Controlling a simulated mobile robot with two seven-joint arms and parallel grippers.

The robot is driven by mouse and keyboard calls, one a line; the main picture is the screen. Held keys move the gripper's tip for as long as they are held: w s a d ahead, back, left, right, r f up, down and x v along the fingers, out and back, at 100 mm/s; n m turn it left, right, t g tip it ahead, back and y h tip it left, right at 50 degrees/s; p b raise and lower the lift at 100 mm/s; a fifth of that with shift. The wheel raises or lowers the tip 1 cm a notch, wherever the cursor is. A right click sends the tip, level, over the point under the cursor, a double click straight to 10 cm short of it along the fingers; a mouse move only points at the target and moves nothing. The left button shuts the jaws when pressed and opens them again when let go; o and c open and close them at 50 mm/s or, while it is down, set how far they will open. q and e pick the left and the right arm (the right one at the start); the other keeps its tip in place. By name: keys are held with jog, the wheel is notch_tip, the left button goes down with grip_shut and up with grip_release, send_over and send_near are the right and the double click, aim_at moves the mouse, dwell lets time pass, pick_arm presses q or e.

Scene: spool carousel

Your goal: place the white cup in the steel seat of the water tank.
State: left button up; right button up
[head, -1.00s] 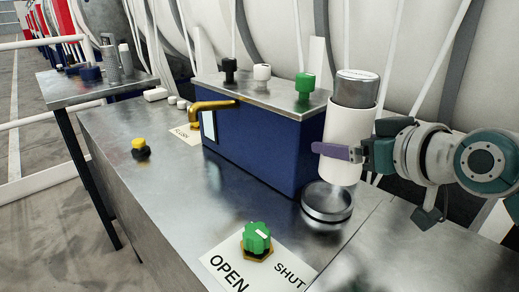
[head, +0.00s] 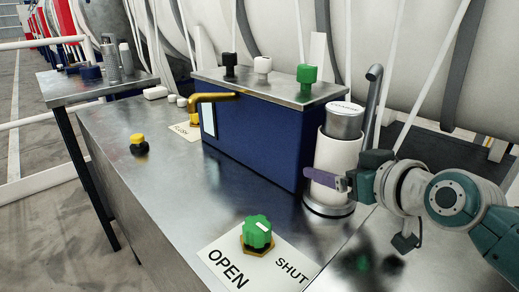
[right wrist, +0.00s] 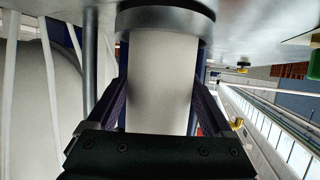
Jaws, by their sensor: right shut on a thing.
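The white cup (head: 338,153), a white cylinder with a steel top, stands upright at the right end of the blue water tank (head: 262,140). Its lower end meets the round steel seat (head: 328,209) on the bench; whether it is fully down inside the rim I cannot tell. My right gripper (head: 328,180) is shut on the cup, low on its side. In the right wrist view the cup (right wrist: 160,85) is between both fingers, with the dark steel seat ring (right wrist: 166,20) around its end. My left gripper is not in view.
A green knob (head: 257,232) stands on an OPEN/SHUT plate in front. A gold tap (head: 207,98) and black, white and green knobs are on the tank. A yellow-black knob (head: 139,145) is at left. A grey pipe (head: 373,100) rises behind the cup.

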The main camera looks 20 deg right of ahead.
jog(key=shift+f+b, duration=0.3)
jog(key=shift+f, duration=0.05)
jog(key=o, duration=1.1)
jog(key=shift+o, duration=0.2)
jog(key=shift+r, duration=0.15)
